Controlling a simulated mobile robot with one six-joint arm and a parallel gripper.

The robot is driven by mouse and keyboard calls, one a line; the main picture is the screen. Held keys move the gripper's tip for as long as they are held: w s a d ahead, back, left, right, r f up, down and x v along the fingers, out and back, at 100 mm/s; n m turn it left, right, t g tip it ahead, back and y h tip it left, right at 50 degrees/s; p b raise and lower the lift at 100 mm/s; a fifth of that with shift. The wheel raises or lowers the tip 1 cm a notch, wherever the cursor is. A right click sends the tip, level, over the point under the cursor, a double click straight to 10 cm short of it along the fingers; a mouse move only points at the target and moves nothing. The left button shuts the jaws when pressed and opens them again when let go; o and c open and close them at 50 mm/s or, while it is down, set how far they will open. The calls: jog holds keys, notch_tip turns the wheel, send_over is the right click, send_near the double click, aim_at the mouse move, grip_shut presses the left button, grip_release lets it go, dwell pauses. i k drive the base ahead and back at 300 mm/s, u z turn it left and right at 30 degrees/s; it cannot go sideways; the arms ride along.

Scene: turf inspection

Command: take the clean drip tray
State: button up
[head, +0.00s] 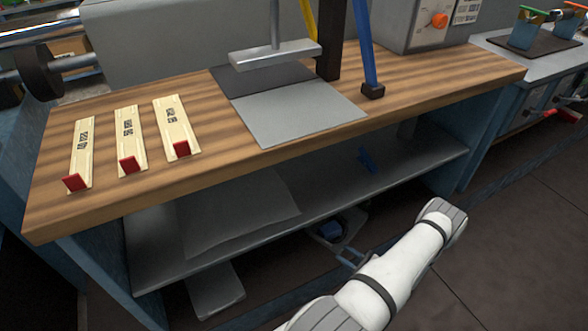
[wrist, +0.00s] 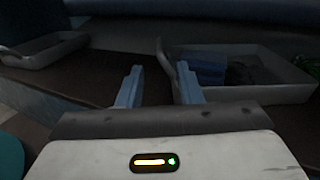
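In the wrist view, two shallow grey trays lie ahead of my gripper (wrist: 160,70). The left tray (wrist: 70,44) looks empty, as far as the dim light shows. The right tray (wrist: 275,95) holds a blue block (wrist: 204,72) and a dark green clump (wrist: 248,72). My gripper is open with nothing between its fingers. It points at the gap between the trays, with its right finger near the right tray's left wall. I cannot tell whether they touch.
A wooden bench (head: 200,185) carries three labelled strips with red ends (head: 128,145), a grey plate (head: 300,112) and a grey box with an orange knob (head: 425,25). A grey shelf (head: 350,195) runs beneath it. The dark floor at right (head: 510,230) is clear.

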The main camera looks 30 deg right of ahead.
aim_at(214, 289)
jog(key=k, duration=1)
